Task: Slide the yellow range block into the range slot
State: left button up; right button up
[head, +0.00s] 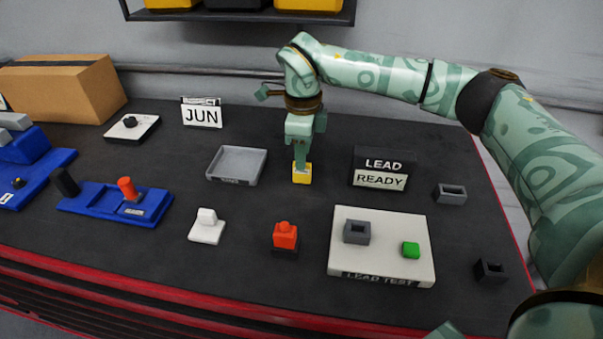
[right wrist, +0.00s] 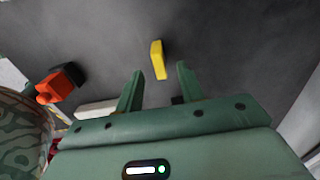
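The yellow range block (head: 301,175) stands on the dark table near the middle, and it also shows in the right wrist view (right wrist: 157,59). My right gripper (head: 301,160) points down over it in the head view. In the right wrist view the gripper (right wrist: 159,76) is open, with the block just beyond the fingertips, lined up with the gap and not gripped. No label marks the range slot. Hollow dark blocks stand at the right (head: 450,194), at the front right (head: 490,271), and on the white LEAD TEST plate (head: 384,266). My left gripper is not in view.
A grey tray (head: 215,173) lies left of the yellow block. A LEAD READY sign (head: 383,168) stands to its right. A red-orange piece (head: 285,236) and a white piece (head: 206,227) stand in front. Blue fixtures (head: 95,200) and a cardboard box (head: 65,90) are at left.

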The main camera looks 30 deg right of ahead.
aim_at(302, 182)
notch_tip(302, 182, down, 5)
jog(key=shift+f+b, duration=0.15)
jog(key=shift+b, duration=0.35)
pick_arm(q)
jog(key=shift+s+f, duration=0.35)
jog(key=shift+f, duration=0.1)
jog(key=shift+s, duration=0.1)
pick_arm(e)
grip_shut()
